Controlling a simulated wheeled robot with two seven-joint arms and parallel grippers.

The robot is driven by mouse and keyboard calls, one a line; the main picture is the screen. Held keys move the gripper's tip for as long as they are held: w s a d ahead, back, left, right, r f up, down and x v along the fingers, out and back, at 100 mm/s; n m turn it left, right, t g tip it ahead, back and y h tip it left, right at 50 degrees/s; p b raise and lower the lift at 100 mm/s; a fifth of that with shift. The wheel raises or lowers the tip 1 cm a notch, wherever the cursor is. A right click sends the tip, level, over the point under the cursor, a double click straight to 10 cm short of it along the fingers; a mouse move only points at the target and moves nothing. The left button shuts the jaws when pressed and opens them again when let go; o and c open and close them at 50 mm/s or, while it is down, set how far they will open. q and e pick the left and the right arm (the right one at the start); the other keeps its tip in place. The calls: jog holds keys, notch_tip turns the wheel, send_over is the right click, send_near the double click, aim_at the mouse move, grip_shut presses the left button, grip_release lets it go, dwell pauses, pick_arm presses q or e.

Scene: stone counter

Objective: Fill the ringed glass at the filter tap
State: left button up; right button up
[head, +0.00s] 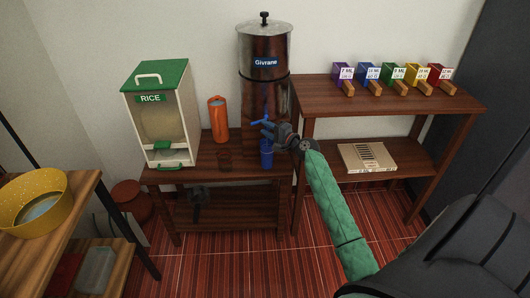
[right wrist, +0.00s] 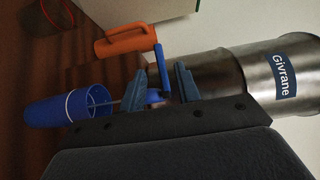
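The metal Givrane filter (head: 262,85) stands on the left wooden table. Its blue tap (head: 262,121) shows low on its front, and its lever shows in the right wrist view (right wrist: 160,68). The blue glass with a white ring (head: 266,152) stands below the tap; in the right wrist view (right wrist: 52,109) its mouth faces the tap. A thin pale streak, seemingly water, runs between tap and glass. The fill level cannot be told. My right gripper (head: 273,131) is at the tap, its fingers (right wrist: 160,84) apart on either side of the lever. My left gripper is out of view.
A brown see-through glass (head: 224,158), an orange flask (head: 217,120) and a rice dispenser (head: 160,115) stand left of the filter. Small coloured bins (head: 395,75) line the right shelf. A yellow pot (head: 38,205) sits at the far left.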

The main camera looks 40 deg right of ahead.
aim_at(257, 123)
jog(key=x, duration=0.5)
jog(key=shift+s+r, duration=0.1)
jog(key=shift+r, duration=0.1)
jog(key=shift+p+x, duration=0.3)
jog(key=shift+x, duration=0.65)
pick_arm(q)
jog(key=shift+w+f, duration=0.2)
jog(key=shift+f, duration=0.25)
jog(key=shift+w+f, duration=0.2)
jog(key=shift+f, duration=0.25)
pick_arm(e)
jog(key=shift+w+a+f, duration=0.15)
jog(key=shift+w, duration=0.4)
jog(key=shift+c, duration=0.4)
grip_shut()
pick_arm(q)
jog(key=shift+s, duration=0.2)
